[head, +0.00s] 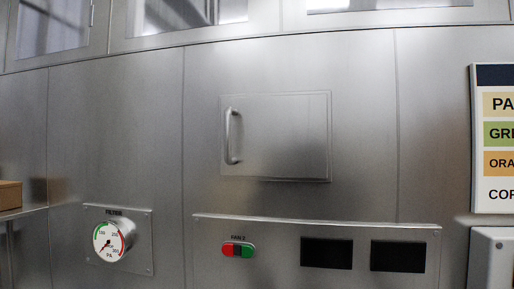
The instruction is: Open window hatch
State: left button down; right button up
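The window hatch (285,136) is a square brushed-metal door set in the metal wall, a little right of the middle of the head view. It looks shut, lying close to the wall, with a shadow along its lower edge. A vertical bar handle (234,136) is fixed at its left side, and nothing touches it. Neither of my grippers shows in the head view.
Below the hatch is a control panel (215,238) with a red and green switch (238,250) and two dark displays. A round pressure gauge (109,242) is at lower left. A shelf with a cardboard box (10,195) is at far left. A sign (496,140) hangs right.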

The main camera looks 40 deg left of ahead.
aim_at(286, 136)
jog(key=u, duration=1.1)
